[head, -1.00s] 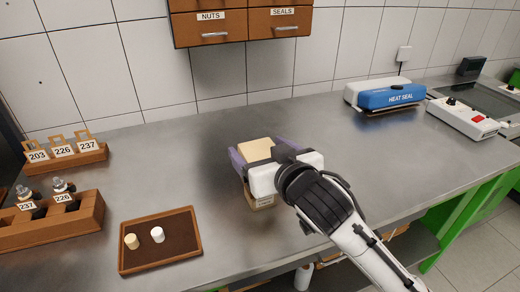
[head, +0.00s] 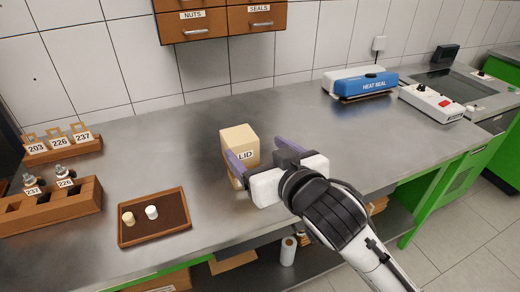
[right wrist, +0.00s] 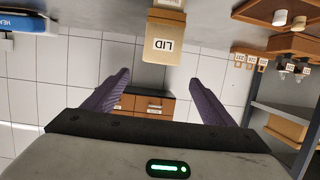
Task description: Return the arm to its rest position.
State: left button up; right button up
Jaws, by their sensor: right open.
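My right gripper (head: 259,157) is open and empty, with its two purple fingers spread apart. It reaches in from the lower right of the head view over the front of the metal bench. A cream box labelled LID (head: 239,143) stands on the bench beyond and beside the fingers. In the right wrist view, the box (right wrist: 165,45) is upside down and lies beyond the fingertips, apart from both fingers. Part of the box's lower front is hidden behind a finger in the head view. My left gripper is not in view.
A brown tray (head: 125,237) with two small cylinders lies at the left front. Wooden racks (head: 90,206) with numbered tags stand at the far left. The blue heat sealer (head: 366,84) is at the back right. Drawers (head: 190,27) hang on the wall. The bench's middle right is clear.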

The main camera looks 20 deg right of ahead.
jog(key=shift+w, duration=0.1)
jog(key=s+d+f+g+h, duration=0.1)
jog(key=s+d+f+g, duration=0.2)
jog(key=s+f, duration=0.4)
jog(key=s+d+f+g, duration=0.25)
jog(key=s+f, duration=0.25)
jog(key=f, duration=0.4)
jog(key=s+d+f+g, duration=0.2)
jog(key=s+f+g, duration=0.15)
jog(key=s, duration=0.45)
jog(key=s+d+f+g, duration=0.1)
jog(key=s+f+g, duration=0.1)
jog(key=s+f, duration=0.45)
jog(key=w+a+f+t, duration=0.1)
jog(key=a+f+t, duration=0.1)
jog(key=f, duration=0.3)
jog(key=w+a+f+t+y, duration=0.1)
jog(key=w+a+f+t, duration=0.1)
jog(key=f, duration=0.3)
jog(key=shift+w+a+f+t, duration=0.25)
jog(key=shift+a+f+t, duration=0.05)
jog(key=shift+a+t, duration=0.3)
